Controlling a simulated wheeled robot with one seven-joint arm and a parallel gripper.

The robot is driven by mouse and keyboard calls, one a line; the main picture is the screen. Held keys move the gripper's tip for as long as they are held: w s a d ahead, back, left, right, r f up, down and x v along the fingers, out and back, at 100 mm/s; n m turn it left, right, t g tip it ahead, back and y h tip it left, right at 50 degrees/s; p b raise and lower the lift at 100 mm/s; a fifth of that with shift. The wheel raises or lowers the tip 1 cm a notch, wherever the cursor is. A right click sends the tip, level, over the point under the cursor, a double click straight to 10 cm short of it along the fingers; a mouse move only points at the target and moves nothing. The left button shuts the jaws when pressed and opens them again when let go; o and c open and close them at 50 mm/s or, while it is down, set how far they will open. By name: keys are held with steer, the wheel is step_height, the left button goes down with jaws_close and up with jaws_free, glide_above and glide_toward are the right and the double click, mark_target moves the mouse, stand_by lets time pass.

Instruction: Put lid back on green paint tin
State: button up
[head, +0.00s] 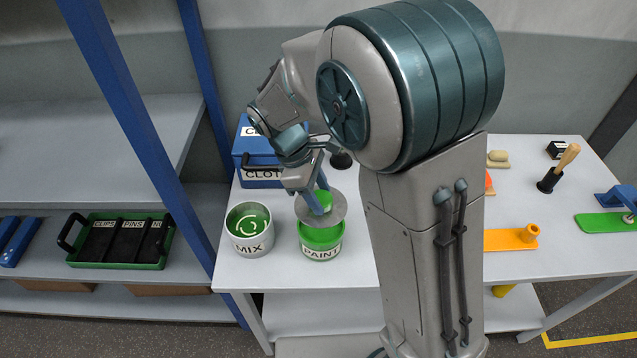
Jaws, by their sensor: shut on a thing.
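The green paint tin (321,250) stands on the white table, its label partly reading "PAINT". A round grey lid (335,211) with a green raised part (323,198) on top is held by my gripper (317,200). The gripper is shut on the lid at its green part. The lid appears just above the tin and overlaps its rear rim in the head view. Green shows in the tin below the lid's front edge. I cannot tell whether the lid touches the tin.
A grey tin marked "MIX" (249,230) with green contents stands close on the left. A blue box (259,172) labelled as cloths is behind. My arm hides the table's middle.

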steer(key=shift+s+f+b, duration=0.15)
steer(key=shift+f+b, duration=0.3)
steer(key=shift+f, duration=0.2)
step_height(320, 180, down, 3)
steer(key=b, duration=0.2)
steer(key=shift+f+b, duration=0.15)
steer(key=shift+b, duration=0.2)
steer(key=shift+f+b, duration=0.45)
steer(key=shift+f, duration=0.35)
steer(key=shift+f+p, duration=0.15)
steer(key=shift+p, duration=0.15)
stand_by(1.1)
steer(key=o, duration=1.5)
steer(key=shift+o, duration=0.2)
